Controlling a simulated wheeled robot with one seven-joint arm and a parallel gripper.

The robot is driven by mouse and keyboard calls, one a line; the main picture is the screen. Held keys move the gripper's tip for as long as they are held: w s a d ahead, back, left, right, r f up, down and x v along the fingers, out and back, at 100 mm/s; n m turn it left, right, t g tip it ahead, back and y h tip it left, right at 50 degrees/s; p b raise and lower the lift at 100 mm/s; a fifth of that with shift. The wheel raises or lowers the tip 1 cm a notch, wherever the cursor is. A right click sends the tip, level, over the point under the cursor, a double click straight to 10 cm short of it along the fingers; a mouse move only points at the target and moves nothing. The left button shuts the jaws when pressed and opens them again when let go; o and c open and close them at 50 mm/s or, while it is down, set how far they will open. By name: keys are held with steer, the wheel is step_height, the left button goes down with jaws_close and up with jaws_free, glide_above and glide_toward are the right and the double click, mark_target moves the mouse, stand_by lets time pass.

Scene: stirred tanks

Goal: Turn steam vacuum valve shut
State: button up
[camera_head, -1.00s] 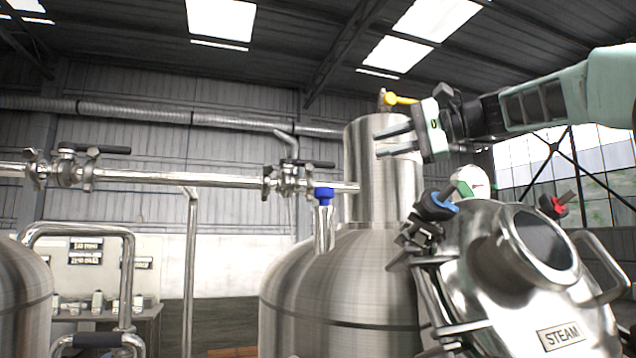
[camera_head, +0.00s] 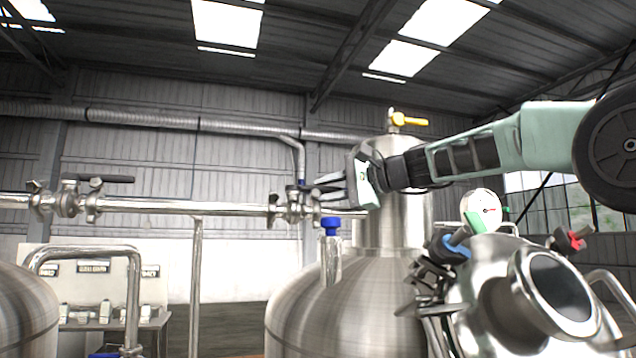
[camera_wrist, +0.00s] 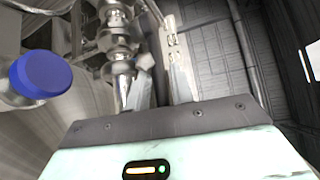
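A steel clamp valve (camera_head: 290,207) sits on the horizontal pipe beside the large tank's neck, in the middle of the head view. I cannot tell from any label whether this is the steam vacuum valve. My gripper (camera_head: 322,187) points left just above and right of this valve, its fingers apart. The fingers partly hide the valve's dark lever (camera_head: 303,187), and contact cannot be made out. In the wrist view the pipe fittings (camera_wrist: 119,62) lie close to the left finger of my gripper (camera_wrist: 162,85).
A blue-capped fitting (camera_head: 330,225) stands just below my gripper; its blue cap (camera_wrist: 41,75) is near in the wrist view. A second pipe valve (camera_head: 68,198) is at left. A tilted steel vessel (camera_head: 490,300) with blue and red handles and a gauge (camera_head: 482,209) stands at right.

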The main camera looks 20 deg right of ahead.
steer(key=shift+x, duration=1.05)
jaws_close()
